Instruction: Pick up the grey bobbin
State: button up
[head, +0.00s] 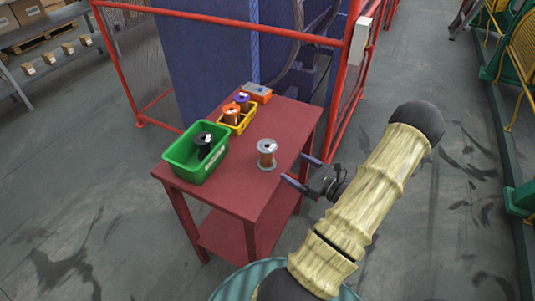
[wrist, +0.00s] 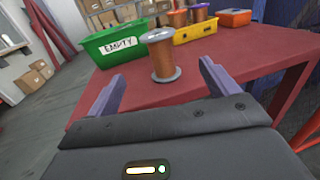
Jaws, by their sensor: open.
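The grey bobbin (head: 267,154) stands upright on the red table, with grey flanges and copper-coloured wire. In the wrist view the grey bobbin (wrist: 161,56) is ahead of my gripper, between the lines of the two fingers. My gripper (head: 297,170) is at the table's right edge, to the right of the bobbin and apart from it. In the wrist view my gripper (wrist: 156,80) has its two purple-grey fingers wide apart with nothing between them.
On the red table (head: 240,198) stand a green bin (head: 184,172) labelled EMPTY holding a black bobbin (head: 204,143), a yellow bin (head: 238,127) with orange and purple bobbins, and an orange box (head: 258,93). A red fence post (head: 341,90) rises behind the table.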

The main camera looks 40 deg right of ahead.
aim_at(275, 156)
jog(key=w, duration=0.2)
jog(key=w+a+p, duration=0.1)
jog(key=w, duration=0.2)
jog(key=w+a, duration=0.1)
jog(key=w, duration=0.2)
jog(key=shift+w+p, duration=0.25)
jog(key=shift+p, duration=0.05)
jog(key=shift+w, duration=0.25)
jog(key=shift+w+a+f+p, duration=0.1)
jog(key=shift+w+p, duration=0.15)
jog(key=shift+w, duration=0.65)
jog(key=shift+w+a+r+p, duration=0.15)
jog(key=shift+w+p, duration=0.15)
jog(key=shift+w, duration=0.55)
jog(key=shift+w+a+f+p, duration=0.15)
jog(key=shift+w+p, duration=0.1)
jog(key=shift+w, duration=0.65)
jog(key=shift+c, duration=0.5)
jog(key=c, duration=1.2)
jog(key=shift+o, duration=0.2)
notch_tip(275, 156, up, 10)
jog(key=shift+r+b, duration=0.1)
jog(key=shift+b, duration=0.35)
